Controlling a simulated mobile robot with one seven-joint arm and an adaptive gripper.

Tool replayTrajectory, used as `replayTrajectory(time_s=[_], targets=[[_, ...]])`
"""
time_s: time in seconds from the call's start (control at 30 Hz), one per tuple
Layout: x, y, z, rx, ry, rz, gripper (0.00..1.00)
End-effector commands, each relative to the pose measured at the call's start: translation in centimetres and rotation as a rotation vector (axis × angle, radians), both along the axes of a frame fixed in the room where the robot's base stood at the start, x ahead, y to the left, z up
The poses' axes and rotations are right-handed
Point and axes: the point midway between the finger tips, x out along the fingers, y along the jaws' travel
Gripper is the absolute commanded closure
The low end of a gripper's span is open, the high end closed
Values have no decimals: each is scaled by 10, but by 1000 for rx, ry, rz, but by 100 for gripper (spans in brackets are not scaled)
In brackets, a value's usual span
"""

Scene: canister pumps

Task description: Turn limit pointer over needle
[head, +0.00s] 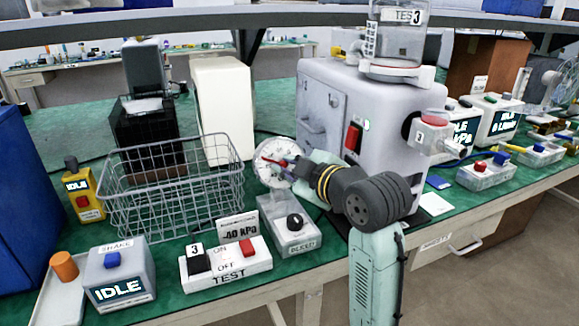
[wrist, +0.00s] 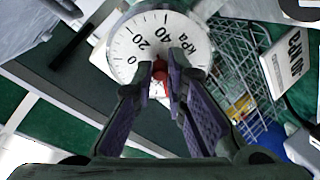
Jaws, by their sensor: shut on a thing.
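The round white gauge (head: 266,176) stands on the bench left of the big grey machine, with a red limit pointer (head: 270,160) on its face. In the wrist view the gauge dial (wrist: 130,47) shows the marks 0, 20, 40 and kPa. My gripper (head: 289,163) reaches the dial from the right in the head view. In the wrist view its fingertips (wrist: 161,70) are shut on the red pointer (wrist: 161,86) at the dial's centre. The fingers cover part of the dial, and I cannot make out the needle clearly.
The grey machine (head: 330,85) stands close behind my wrist. A wire basket (head: 170,190) is left of the gauge.

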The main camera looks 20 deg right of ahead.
Motion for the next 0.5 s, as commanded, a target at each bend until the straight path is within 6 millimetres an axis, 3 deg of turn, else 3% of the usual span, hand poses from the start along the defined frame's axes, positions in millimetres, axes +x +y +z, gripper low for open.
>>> replayTrajectory(time_s=[0.13,0.5], targets=[[0,0,0,0,2,1,100],[0,1,-3,-44,1,20,100]])
